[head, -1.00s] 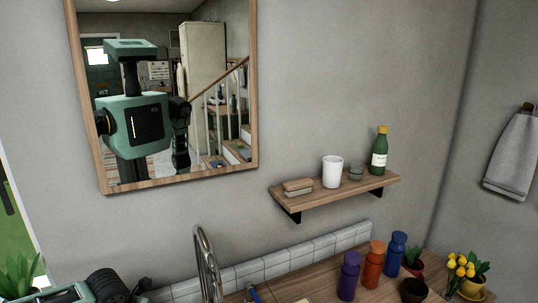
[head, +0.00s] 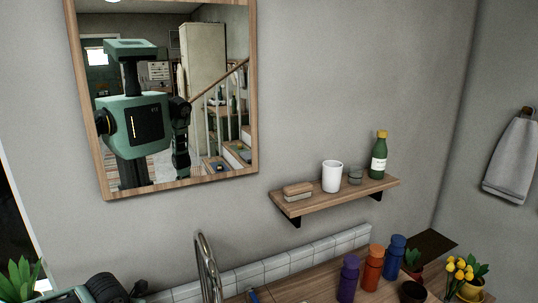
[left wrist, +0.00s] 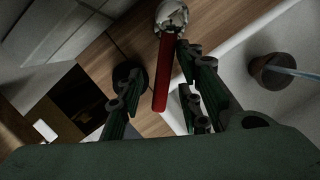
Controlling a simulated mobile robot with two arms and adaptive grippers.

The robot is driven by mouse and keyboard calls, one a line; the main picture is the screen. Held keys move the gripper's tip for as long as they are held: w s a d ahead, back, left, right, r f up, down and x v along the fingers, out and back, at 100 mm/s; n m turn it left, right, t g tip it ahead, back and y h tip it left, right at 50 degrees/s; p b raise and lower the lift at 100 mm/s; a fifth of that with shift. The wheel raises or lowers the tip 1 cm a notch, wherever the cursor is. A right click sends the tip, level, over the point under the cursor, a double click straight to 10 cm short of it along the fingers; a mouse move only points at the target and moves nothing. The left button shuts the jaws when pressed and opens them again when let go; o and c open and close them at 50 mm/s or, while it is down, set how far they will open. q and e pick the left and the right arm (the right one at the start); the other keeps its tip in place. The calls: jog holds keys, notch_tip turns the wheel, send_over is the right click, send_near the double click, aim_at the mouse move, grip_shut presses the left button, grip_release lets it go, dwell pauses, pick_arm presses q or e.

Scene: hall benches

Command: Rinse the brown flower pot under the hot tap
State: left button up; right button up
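A red lever (left wrist: 162,78) on a chrome tap body (left wrist: 171,15) shows in the left wrist view. My left gripper (left wrist: 159,70) is open, one finger on each side of the lever with gaps. A brown pot (left wrist: 268,72) is at the right of that view, by a pale basin surface; a thin pale-blue streak like water meets it. A dark brown pot (head: 412,292) stands on the counter at the bottom right of the head view; I cannot tell whether it is the same pot. A curved metal spout (head: 207,265) rises at the bottom centre. My right gripper is out of view.
Purple (head: 348,279), orange (head: 372,268) and blue (head: 395,257) bottles stand on the wooden counter near a potted plant (head: 412,260) and yellow flowers (head: 459,270). A wall shelf (head: 335,197) holds a cup and a green bottle. A mirror (head: 252,90) hangs at left.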

pick_arm(q)
jog(key=shift+s+d+r+n+p, duration=0.15)
jog(key=shift+d+n+p, duration=0.4)
jog(key=shift+n+p, duration=0.35)
jog(key=shift+d, duration=0.1)
dwell(0.7)
jog(key=d+n+p, duration=0.1)
jog(key=p, duration=0.1)
jog(key=d+n+y+p, duration=0.1)
jog(key=n, duration=0.1)
jog(key=shift+r+p, duration=0.1)
jog(key=shift+p, duration=0.25)
jog(key=shift+d+n, duration=0.25)
jog(key=shift+n, duration=0.35)
jog(key=shift+d+f+n+y, duration=0.1)
jog(key=shift+f+n+y, duration=0.15)
jog(key=shift+n+y, duration=0.05)
jog(key=shift+p, duration=0.3)
